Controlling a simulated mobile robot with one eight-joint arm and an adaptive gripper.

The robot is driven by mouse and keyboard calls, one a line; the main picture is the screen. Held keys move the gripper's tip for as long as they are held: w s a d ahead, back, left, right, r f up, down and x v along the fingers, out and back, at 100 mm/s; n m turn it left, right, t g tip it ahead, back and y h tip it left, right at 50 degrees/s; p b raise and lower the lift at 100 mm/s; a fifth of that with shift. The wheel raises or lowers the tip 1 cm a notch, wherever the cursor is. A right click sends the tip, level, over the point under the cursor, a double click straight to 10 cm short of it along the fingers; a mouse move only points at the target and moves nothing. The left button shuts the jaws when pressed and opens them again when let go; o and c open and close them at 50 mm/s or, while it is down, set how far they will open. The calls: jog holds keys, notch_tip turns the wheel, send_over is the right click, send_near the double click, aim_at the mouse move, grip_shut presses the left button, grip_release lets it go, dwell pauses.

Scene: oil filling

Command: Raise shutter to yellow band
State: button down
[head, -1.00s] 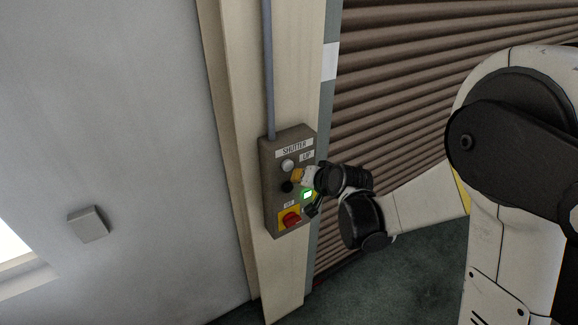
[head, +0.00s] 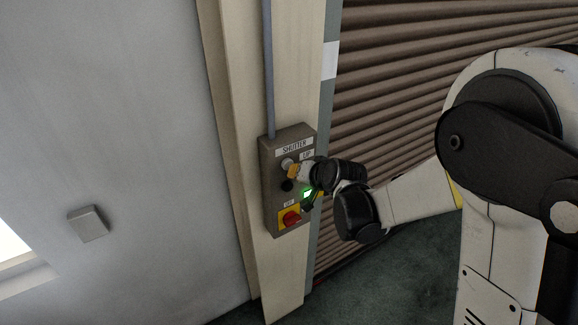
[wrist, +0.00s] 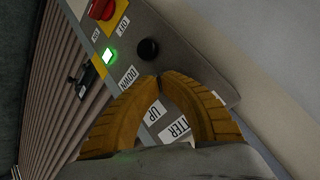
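The grey shutter control box (head: 267,190) is on a pale post. It has a white button (head: 287,163) near the UP label, a black button (head: 288,185) and a lit green lamp (head: 307,193). My gripper (head: 291,171) is at the box, its orange fingertips just below the white button; contact cannot be told. In the wrist view the fingertips (wrist: 158,77) are together with nothing seen between them, and they hide the white button. The brown slatted shutter (head: 430,85) covers the opening as far as I see. A small yellow patch (head: 320,195) shows on the grey side rail.
A red knob (head: 291,218) on a yellow plate sits low on the box, below the black button (wrist: 148,49). A white band (head: 331,61) marks the rail higher up. A grey wall box (head: 88,223) is at left. A conduit (head: 268,70) runs above the control box.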

jog(key=shift+w+a, duration=0.1)
dwell(0.7)
jog(key=shift+w+a, duration=0.2)
jog(key=shift+w, duration=0.1)
jog(key=shift+w+a+b, duration=0.3)
jog(key=shift+w+b, duration=0.15)
dwell(0.9)
jog(key=shift+s+d, duration=0.1)
jog(key=shift+s, duration=0.05)
dwell(4.7)
jog(key=shift+s+d+b, duration=0.3)
jog(key=shift+s+d, duration=0.15)
jog(key=shift+s, duration=0.25)
jog(key=shift+d, duration=0.1)
